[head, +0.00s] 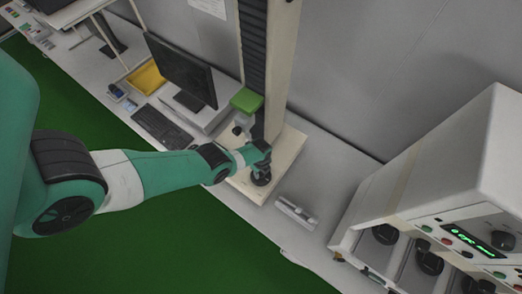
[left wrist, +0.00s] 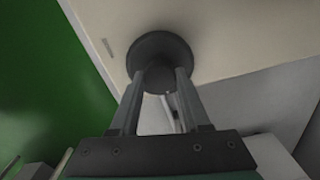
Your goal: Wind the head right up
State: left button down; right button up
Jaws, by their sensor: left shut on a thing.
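A tall test stand has a cream frame with a dark ribbed column (head: 254,50) and a cream base (head: 285,150). Its green head (head: 246,101) sits low on the column, a little above the base. A dark round knob (head: 261,180) is at the base's front, and it shows from close up in the left wrist view (left wrist: 160,48). My left gripper (head: 263,168) reaches it from the left. In the left wrist view its two fingers (left wrist: 160,82) are closed on either side of the knob's narrower part. My right gripper is not in view.
A monitor (head: 182,72), keyboard (head: 161,127) and yellow tray (head: 146,77) stand left of the stand. A small pale object (head: 296,213) lies on the bench to its right. A large instrument cabinet (head: 440,165) with dark knobs fills the right. A wall is behind.

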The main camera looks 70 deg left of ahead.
pick_arm(q)
jog(key=shift+c, duration=1.9)
grip_release()
